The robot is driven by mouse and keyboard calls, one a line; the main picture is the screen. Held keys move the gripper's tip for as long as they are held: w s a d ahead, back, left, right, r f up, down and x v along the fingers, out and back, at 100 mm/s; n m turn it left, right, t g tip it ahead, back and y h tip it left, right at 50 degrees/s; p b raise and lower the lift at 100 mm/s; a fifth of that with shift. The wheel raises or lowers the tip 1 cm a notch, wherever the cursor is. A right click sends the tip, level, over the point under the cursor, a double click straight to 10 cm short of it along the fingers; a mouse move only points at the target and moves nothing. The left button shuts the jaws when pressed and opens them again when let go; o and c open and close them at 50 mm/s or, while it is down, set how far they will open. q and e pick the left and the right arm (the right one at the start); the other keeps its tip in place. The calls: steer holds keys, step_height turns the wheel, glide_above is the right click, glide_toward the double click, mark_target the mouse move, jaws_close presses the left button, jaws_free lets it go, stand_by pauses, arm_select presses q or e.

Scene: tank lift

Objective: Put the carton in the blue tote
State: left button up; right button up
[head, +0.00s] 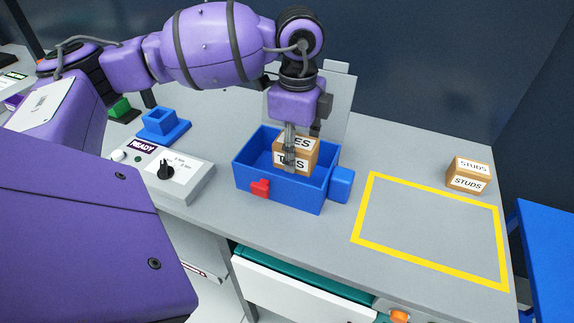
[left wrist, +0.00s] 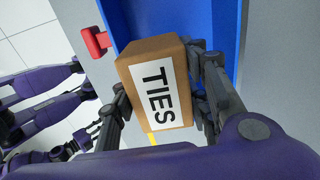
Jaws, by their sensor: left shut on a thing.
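A brown carton (head: 308,157) with a white label reading TIES is held at the blue tote (head: 284,195). It fills much of the left wrist view (left wrist: 157,85). My left gripper (head: 289,158) points down and is shut on the carton, with one finger on each side.
A second carton labelled STUDS (head: 468,175) sits at the right, beyond a yellow outlined rectangle (head: 432,189) of bare bench. A grey control box (head: 168,172) with a black knob and a blue block (head: 163,125) stand left of the tote. An open drawer (head: 300,285) is below.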

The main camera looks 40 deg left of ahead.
arm_select(q)
steer(key=a+f, duration=0.1)
steer(key=w+a+f, duration=0.1)
steer(key=f, duration=0.1)
steer(key=a+f, duration=0.1)
steer(key=shift+w+f, duration=0.3)
steer(key=shift+w, duration=0.05)
steer(key=shift+w+a+f, duration=0.1)
steer(key=shift+a+f, duration=0.1)
steer(key=shift+f, duration=1.6)
steer(key=shift+f, duration=0.2)
steer(key=o, duration=1.3)
steer(key=shift+c, duration=0.2)
step_height(320, 180, up, 12)
steer(key=shift+r, duration=0.2)
